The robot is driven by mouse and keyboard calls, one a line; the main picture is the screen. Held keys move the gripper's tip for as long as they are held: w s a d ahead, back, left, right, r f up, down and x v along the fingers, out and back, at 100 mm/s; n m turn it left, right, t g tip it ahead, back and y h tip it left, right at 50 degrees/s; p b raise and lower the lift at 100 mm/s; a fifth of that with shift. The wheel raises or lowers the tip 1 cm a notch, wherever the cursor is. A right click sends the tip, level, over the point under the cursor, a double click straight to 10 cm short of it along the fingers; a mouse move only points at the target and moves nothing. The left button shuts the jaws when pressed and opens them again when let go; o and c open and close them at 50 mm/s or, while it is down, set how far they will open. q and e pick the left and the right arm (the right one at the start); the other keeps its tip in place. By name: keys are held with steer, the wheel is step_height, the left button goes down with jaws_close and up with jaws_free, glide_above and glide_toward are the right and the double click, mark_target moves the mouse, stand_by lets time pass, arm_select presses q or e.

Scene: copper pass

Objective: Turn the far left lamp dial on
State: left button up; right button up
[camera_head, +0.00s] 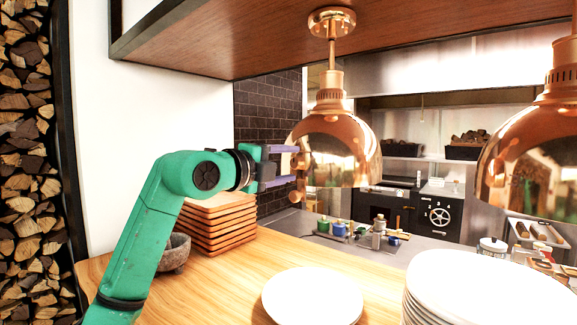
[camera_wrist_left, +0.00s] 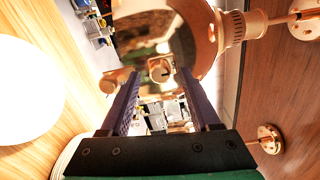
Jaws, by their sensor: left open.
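The far left copper lamp (camera_head: 340,145) hangs from the wooden shelf, and its shiny shade also fills the top of the left wrist view (camera_wrist_left: 190,22). A small round copper dial (camera_head: 301,162) sits on the shade's left side. In the left wrist view a round dial face (camera_wrist_left: 160,70) with a dark mark shows between the fingertips. My left gripper (camera_head: 288,165) is open, its two purple fingers pointing right at the dial, one above and one below. I cannot tell whether they touch it. My right gripper is not in view.
Another copper lamp (camera_head: 532,150) hangs at the right. Below are a white plate (camera_head: 312,297), a plate stack (camera_head: 480,290), stacked wooden boards (camera_head: 215,225) and a stone bowl (camera_head: 176,252) on the wooden counter (camera_head: 225,290). The wooden shelf (camera_head: 230,45) lies overhead.

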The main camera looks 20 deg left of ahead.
arm_select(q)
steer(key=b+v, duration=0.5)
steer(key=v, duration=0.9)
steer(key=shift+s, duration=0.1)
